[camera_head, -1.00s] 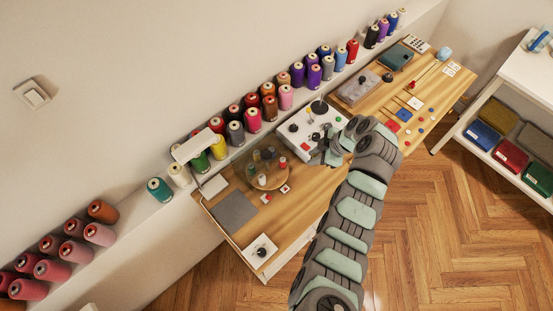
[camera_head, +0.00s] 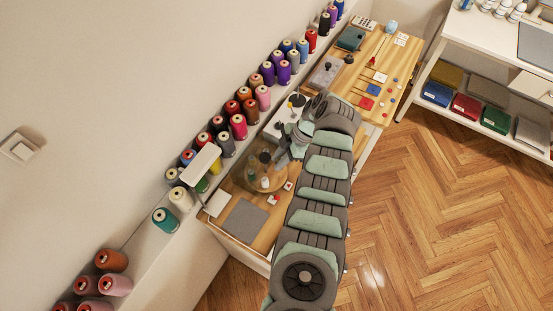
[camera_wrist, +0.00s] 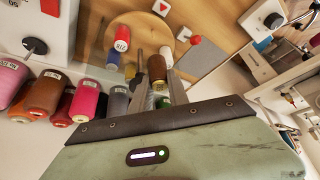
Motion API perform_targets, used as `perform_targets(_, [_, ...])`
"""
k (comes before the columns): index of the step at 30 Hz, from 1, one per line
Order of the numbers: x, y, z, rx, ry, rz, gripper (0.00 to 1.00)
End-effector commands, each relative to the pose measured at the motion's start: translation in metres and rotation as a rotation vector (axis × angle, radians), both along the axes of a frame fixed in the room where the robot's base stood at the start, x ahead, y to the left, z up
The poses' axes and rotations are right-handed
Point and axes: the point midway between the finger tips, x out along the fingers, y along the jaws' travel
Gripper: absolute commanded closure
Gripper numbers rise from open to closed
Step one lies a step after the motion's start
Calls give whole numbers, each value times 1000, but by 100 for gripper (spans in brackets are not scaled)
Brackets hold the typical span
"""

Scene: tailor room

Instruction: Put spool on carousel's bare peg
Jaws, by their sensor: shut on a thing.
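My gripper (camera_wrist: 158,76) is shut on a brown spool (camera_wrist: 157,68), which stands between its two fingertips in the wrist view. In the head view my gripper (camera_head: 284,153) is at the upper right side of the round carousel (camera_head: 256,188), and the held spool cannot be made out there. Which peg is bare cannot be told, as the gripper and spools hide part of the carousel.
A white machine (camera_head: 274,128) stands just beyond the carousel. Large thread cones (camera_head: 239,127) line the wall ledge. A white lamp head (camera_head: 200,165) hangs close to the carousel's left. A grey mat (camera_head: 243,224) lies on the near table end.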

Motion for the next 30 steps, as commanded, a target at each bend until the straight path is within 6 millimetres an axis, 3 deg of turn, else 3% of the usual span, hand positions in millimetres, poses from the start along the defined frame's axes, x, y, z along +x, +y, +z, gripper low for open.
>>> perform_targets(24, [1, 1, -42, -1, -2, 1, 100])
perform_targets(30, [0, 0, -40, -1, -2, 1, 100])
